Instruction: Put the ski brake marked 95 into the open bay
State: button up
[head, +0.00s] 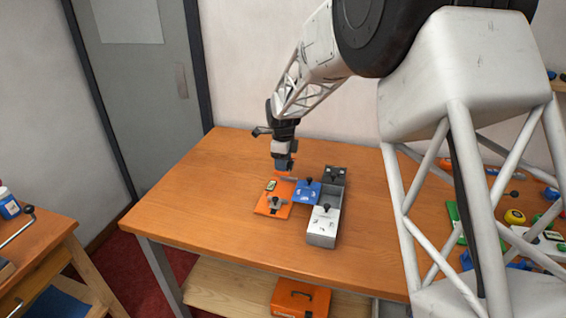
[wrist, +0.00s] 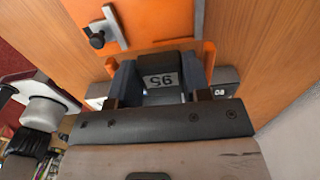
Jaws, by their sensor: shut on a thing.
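The ski brake marked 95 (wrist: 160,80) is a dark block with a pale label, upside down in the wrist view. My gripper (wrist: 160,88) is shut on it, a blue-grey finger on each side. Orange prongs show at both sides of the block; I cannot tell whether they belong to it. In the head view my gripper (head: 283,163) is at the back edge of an orange plate (head: 264,209), and its fingers hide most of the brake. A grey piece with a mark like 80 (wrist: 222,91) lies beside the right finger. I cannot make out which bay is open.
A blue block (head: 307,192) stands right of the orange plate. A light grey box (head: 321,238) and a dark box (head: 335,175) adjoin it. The orange plate carries a grey latch (wrist: 105,29). The bench top (head: 195,190) is clear at left.

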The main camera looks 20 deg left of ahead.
jog(key=s+d, duration=0.1)
jog(key=d, duration=0.7)
jog(key=s+d, duration=0.2)
jog(key=d, duration=0.6)
jog(key=shift+s+d+f, duration=0.2)
jog(key=shift+s+f, duration=0.05)
jog(key=shift+f, duration=0.15)
jog(key=shift+f, duration=0.15)
jog(key=shift+f, duration=3.5)
jog(key=shift+f, duration=0.7)
